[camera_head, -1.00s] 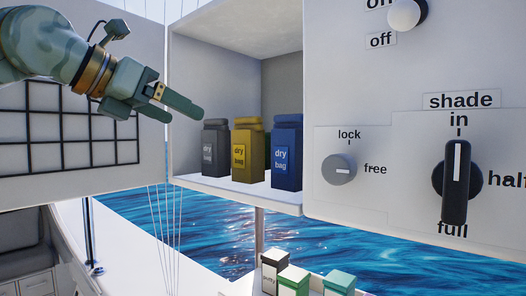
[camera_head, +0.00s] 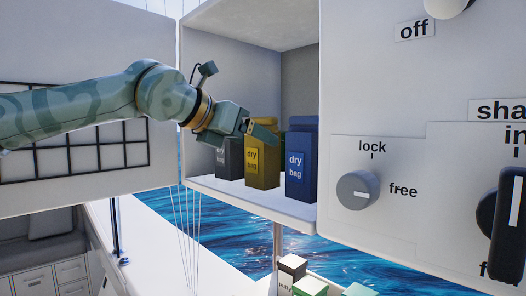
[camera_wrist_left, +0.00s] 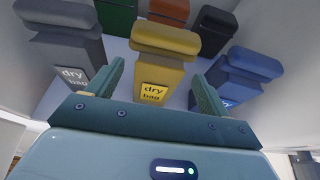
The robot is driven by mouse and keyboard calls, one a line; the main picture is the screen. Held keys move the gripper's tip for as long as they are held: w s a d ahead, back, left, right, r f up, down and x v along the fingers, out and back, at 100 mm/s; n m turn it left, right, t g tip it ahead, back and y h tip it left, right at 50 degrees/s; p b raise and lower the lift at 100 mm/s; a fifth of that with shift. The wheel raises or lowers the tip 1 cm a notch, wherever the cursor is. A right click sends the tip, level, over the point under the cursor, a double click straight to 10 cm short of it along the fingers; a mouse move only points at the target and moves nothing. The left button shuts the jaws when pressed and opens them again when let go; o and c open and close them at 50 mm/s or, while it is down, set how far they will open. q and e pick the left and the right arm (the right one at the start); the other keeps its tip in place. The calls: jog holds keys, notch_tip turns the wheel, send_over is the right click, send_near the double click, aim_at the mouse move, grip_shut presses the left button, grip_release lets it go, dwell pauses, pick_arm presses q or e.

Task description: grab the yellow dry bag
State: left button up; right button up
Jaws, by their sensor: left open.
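The yellow dry bag (camera_head: 262,166) stands upright on the shelf of the open cabinet, between a grey dry bag (camera_head: 230,160) and a blue dry bag (camera_head: 301,165). My left gripper (camera_head: 262,133) is in front of its upper part in the head view and hides some of it. In the left wrist view the yellow bag (camera_wrist_left: 162,68) stands ahead, between the two open fingers (camera_wrist_left: 158,92). The fingers are apart with nothing clamped between them. The grey bag (camera_wrist_left: 70,55) is left of them and the blue bag (camera_wrist_left: 240,78) right. My right gripper is out of view.
In the left wrist view, green (camera_wrist_left: 116,16), orange (camera_wrist_left: 169,11) and black (camera_wrist_left: 213,30) bags stand behind the front row. A panel with a lock knob (camera_head: 358,190) is right of the cabinet. Small boxes (camera_head: 310,287) stand below.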

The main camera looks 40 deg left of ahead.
aim_at(252, 140)
pick_arm(q)
jog(key=p+x, duration=0.1)
jog(key=x, duration=0.4)
jog(key=shift+a+p, duration=0.1)
jog(key=shift+p, duration=0.3)
jog(key=shift+s, duration=0.35)
jog(key=c, duration=1.3)
jog(key=shift+w, duration=0.1)
jog(key=shift+r, duration=0.15)
